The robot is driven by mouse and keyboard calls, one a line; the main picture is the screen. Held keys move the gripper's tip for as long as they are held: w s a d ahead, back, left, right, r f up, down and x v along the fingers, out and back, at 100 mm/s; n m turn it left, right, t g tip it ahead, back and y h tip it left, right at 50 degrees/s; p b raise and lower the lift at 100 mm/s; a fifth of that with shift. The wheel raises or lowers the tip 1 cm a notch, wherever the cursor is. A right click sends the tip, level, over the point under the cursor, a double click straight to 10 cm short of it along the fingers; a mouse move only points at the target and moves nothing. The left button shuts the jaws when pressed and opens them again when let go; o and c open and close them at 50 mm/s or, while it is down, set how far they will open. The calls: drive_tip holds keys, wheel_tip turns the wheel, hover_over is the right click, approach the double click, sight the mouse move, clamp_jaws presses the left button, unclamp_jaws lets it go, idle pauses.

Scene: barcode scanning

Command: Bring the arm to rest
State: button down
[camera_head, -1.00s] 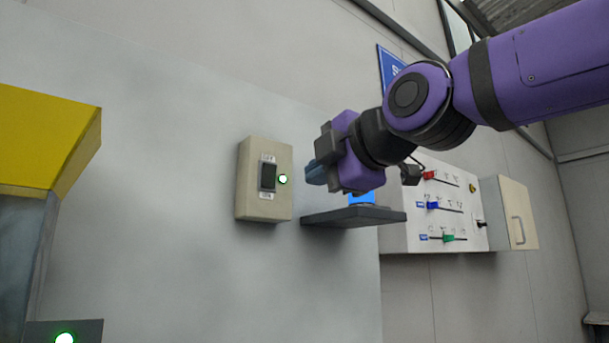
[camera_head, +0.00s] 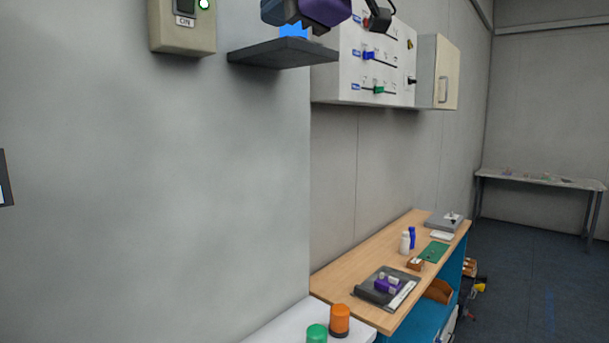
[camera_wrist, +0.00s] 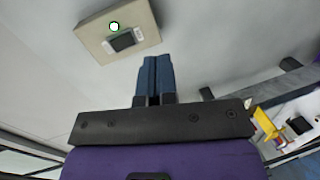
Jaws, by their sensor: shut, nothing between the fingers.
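My gripper (camera_wrist: 157,62) is shut and empty, its two blue fingers side by side in the wrist view. In the head view only the lower part of my gripper (camera_head: 278,12) shows at the top edge; the rest of the arm is out of frame. The beige switch box (camera_head: 182,35) with a lit green lamp is on the wall left of it. In the wrist view the box (camera_wrist: 92,38) lies ahead of the fingertips, apart from them as far as I can tell.
A dark shelf (camera_head: 285,57) with a blue item (camera_head: 293,30) juts from the wall just below my gripper. A white panel with coloured sliders (camera_head: 335,80) and a cabinet (camera_head: 447,75) are to the right. A wooden workbench (camera_head: 345,265) stands below.

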drive_tip(key=w+d+f+m+h, duration=0.1)
drive_tip(key=d+f+m+h, duration=0.4)
drive_tip(key=d+f+m, duration=0.65)
drive_tip(key=s+d+f+m+g+h, duration=0.2)
drive_tip(key=s+d+f+m+h, duration=0.1)
drive_tip(key=s+d+f+m, duration=0.4)
drive_tip(key=s+d+f+m+g+h, duration=0.3)
drive_tip(key=s+d+f+m, duration=0.3)
drive_tip(key=d+f, duration=0.8)
drive_tip(key=shift+s+d+m, duration=0.4)
drive_tip(key=shift+d+m, duration=0.25)
drive_tip(key=shift+d, duration=0.3)
drive_tip(key=shift+g, duration=0.3)
